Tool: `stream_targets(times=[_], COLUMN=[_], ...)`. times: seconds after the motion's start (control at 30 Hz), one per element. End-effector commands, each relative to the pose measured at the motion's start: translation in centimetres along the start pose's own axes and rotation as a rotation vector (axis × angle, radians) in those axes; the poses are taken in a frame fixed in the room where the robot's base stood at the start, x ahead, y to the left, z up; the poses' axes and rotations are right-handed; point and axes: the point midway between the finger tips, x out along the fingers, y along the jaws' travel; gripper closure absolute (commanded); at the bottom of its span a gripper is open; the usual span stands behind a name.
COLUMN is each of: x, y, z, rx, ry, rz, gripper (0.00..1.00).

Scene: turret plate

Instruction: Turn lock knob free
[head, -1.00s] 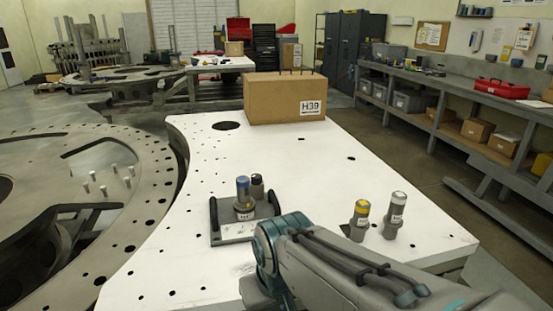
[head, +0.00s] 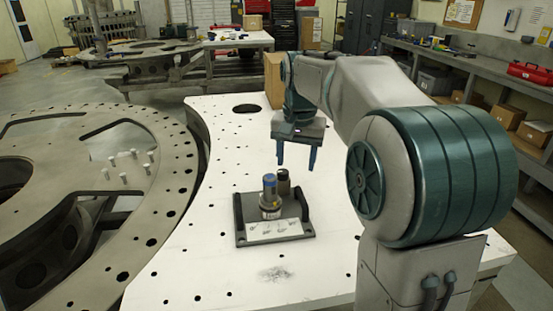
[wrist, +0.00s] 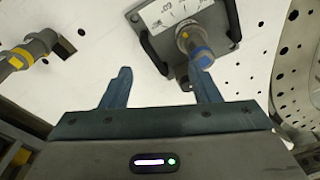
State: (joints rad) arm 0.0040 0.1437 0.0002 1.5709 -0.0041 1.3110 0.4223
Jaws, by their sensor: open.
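A dark fixture with two side handles and a white marked plate (head: 275,231) sits on the white table. A grey cylinder with a blue top (head: 270,190), likely the lock knob, stands upright in it. My gripper (head: 296,168) points down, open and empty, above the table and beyond the fixture. In the wrist view my open gripper (wrist: 165,70) has its right finger in line with the blue-marked knob (wrist: 187,36); I cannot tell whether they touch.
A banded cylinder (wrist: 36,46) stands to the left in the wrist view. A cardboard box (head: 273,78) is mostly hidden behind my arm. A large grey ring plate (head: 105,245) lies left.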

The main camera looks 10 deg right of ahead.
Motion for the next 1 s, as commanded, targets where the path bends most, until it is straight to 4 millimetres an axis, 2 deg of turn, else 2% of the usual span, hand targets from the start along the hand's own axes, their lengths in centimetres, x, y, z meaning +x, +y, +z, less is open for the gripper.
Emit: stream_targets(times=[0.03, 0.2, 0.3, 0.43, 0.53, 0.7, 0.87, 1.0], x=[-0.4, -0.8, -0.5, 0.1, 0.6, 1.1, 2.2, 4.3], y=[-0.9, -3.3, -4.4, -5.5, -6.0, -6.4, -6.3, -6.2], z=[-1.9, -7.1, -9.6, -12.1, -13.2, -14.1, -14.0, -13.7], rx=[0.03, 0.143, 0.209, 0.281, 0.321, 0.356, 0.362, 0.361], ry=[-0.011, -0.044, -0.063, -0.081, -0.09, -0.098, -0.101, -0.102], rz=[0.005, 0.022, 0.034, 0.048, 0.055, 0.063, 0.065, 0.065], gripper=[0.44, 0.44, 0.44, 0.44, 0.44, 0.44, 0.44, 0.44])
